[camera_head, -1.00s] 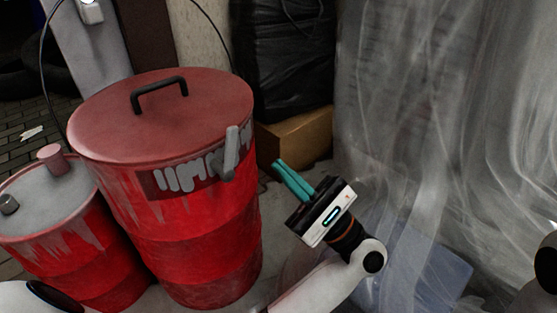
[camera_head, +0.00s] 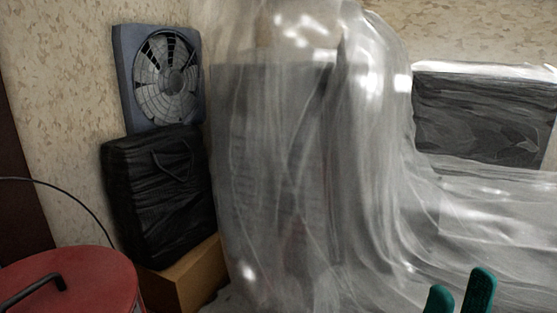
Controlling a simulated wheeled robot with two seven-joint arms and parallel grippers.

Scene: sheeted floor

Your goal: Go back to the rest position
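My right gripper (camera_head: 462,291) shows at the bottom right edge of the head view. Only its two green fingertips are in the picture, pointing up. There is a narrow gap between them and nothing in it. The rest of the gripper and its arm are below the frame. My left gripper is not in view.
A red barrel (camera_head: 95,285) with a black lid handle stands at bottom left. A cardboard box (camera_head: 185,283) bears a black wrapped bundle (camera_head: 160,205) and a grey fan (camera_head: 165,80). Clear plastic sheeting (camera_head: 290,180) fills the middle and right, near a dark wrapped block (camera_head: 480,120).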

